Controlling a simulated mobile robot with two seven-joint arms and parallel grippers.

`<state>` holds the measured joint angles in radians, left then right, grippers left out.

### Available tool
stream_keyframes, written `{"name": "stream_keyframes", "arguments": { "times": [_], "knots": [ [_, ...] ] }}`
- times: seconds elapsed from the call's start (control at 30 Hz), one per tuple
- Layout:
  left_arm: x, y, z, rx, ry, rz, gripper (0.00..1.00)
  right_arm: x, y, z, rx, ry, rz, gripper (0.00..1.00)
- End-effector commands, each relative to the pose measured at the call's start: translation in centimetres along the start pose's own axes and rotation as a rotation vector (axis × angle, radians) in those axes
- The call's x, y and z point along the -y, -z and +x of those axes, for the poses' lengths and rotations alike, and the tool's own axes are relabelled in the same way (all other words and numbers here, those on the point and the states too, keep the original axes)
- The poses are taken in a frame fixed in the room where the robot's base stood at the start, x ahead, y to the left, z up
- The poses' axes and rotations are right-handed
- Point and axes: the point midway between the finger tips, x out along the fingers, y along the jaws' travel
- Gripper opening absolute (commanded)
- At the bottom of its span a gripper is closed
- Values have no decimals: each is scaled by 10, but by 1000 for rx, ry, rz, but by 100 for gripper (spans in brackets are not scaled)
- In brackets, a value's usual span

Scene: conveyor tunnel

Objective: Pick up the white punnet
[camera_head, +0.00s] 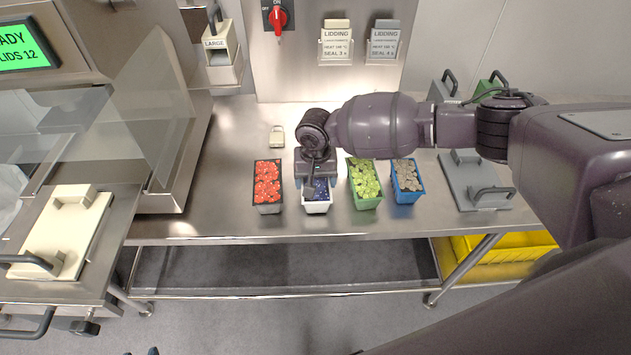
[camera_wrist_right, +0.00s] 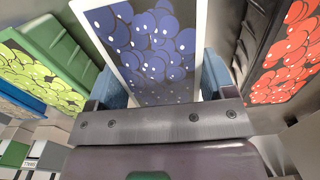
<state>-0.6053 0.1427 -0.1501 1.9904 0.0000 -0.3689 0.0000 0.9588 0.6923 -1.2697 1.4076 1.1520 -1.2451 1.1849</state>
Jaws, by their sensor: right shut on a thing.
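The white punnet (camera_head: 317,208) holds blueberries and sits in a row of punnets near the front edge of the steel table. My right gripper (camera_head: 317,184) comes down over it from behind and is shut on it, hiding its back part. In the right wrist view the white punnet (camera_wrist_right: 195,25) fills the middle, with a finger of my right gripper (camera_wrist_right: 163,88) against each side. I cannot tell any gap between the punnet and the table. My left gripper is not in view.
A black punnet of red fruit (camera_head: 267,208) stands close on the left. A green punnet (camera_head: 367,202) and a blue punnet (camera_head: 408,195) stand on the right. A grey plate with handles (camera_head: 465,185) lies further right. A small tag (camera_head: 277,138) lies behind the row.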

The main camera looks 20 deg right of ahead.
Motion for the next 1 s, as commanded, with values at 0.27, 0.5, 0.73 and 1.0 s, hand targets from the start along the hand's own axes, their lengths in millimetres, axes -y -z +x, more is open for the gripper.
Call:
{"name": "stream_keyframes", "arguments": {
  "times": [0.27,0.5,0.73,1.0],
  "knots": [
    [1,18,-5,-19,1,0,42,0,1,-57,-6,2,0,45],
    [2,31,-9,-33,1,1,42,0,1,-120,-7,3,-2,45],
    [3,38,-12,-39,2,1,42,0,1,-166,-4,1,0,45],
    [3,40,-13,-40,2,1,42,1,0,-192,-2,1,-1,45]
  ]
}}
